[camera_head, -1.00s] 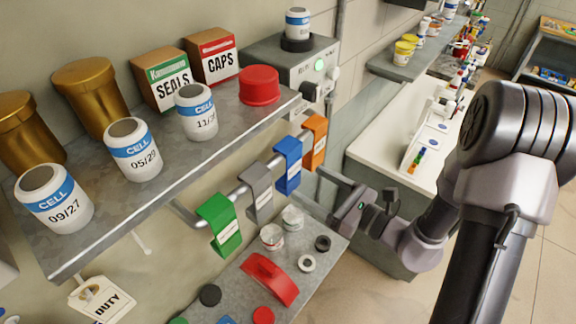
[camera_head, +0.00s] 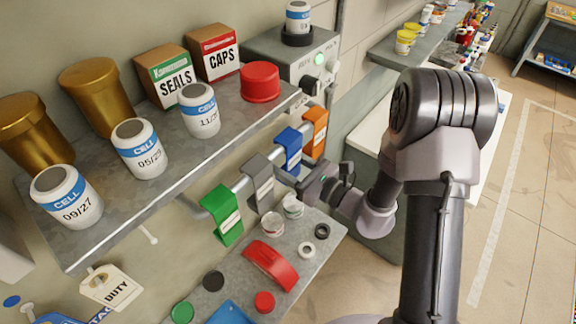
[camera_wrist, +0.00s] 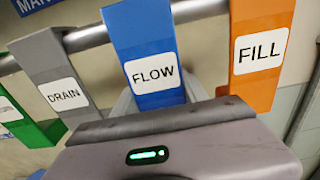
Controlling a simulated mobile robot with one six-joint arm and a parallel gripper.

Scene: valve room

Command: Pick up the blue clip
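The blue clip (camera_head: 287,149), labelled FLOW, hangs on the rail under the shelf, between a grey and an orange clip. The same blue clip (camera_wrist: 145,50) fills the upper middle of the wrist view. My gripper (camera_head: 296,179) is at the lower part of the blue clip in the head view. In the wrist view its grey fingers show on both sides of the clip, apart from each other. The gripper body covers the clip's lower end, and I cannot tell if the fingers touch it.
The grey DRAIN clip (camera_head: 259,184) and orange FILL clip (camera_head: 314,133) hang close on either side. A green clip (camera_head: 221,213) hangs farther left. The metal shelf (camera_head: 165,200) is above the rail. A lower bench (camera_head: 325,222) holds a red clip (camera_head: 270,265) and jars.

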